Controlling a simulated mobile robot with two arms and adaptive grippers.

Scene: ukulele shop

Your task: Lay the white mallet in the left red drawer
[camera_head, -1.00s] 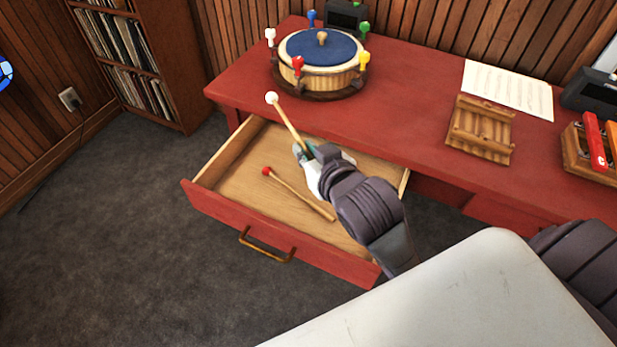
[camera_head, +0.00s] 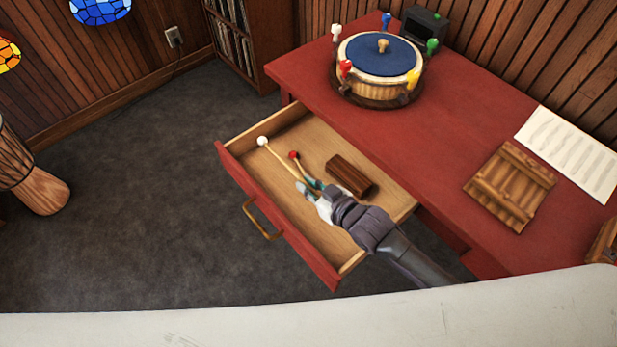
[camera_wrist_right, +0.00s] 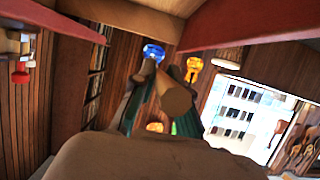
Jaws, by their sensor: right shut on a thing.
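The left red drawer (camera_head: 291,236) is pulled out from the red desk. My right gripper (camera_head: 309,191) is over the inside of the drawer, shut on the handle of the white mallet (camera_head: 279,158). In the right wrist view the round wooden end of a stick (camera_wrist_right: 176,97) shows between the fingers (camera_wrist_right: 163,105). My left gripper is not in view.
On the desk (camera_head: 440,140) stand a round drum (camera_head: 377,72) with coloured pegs, a wooden rack (camera_head: 510,185) and sheet music (camera_head: 570,152).

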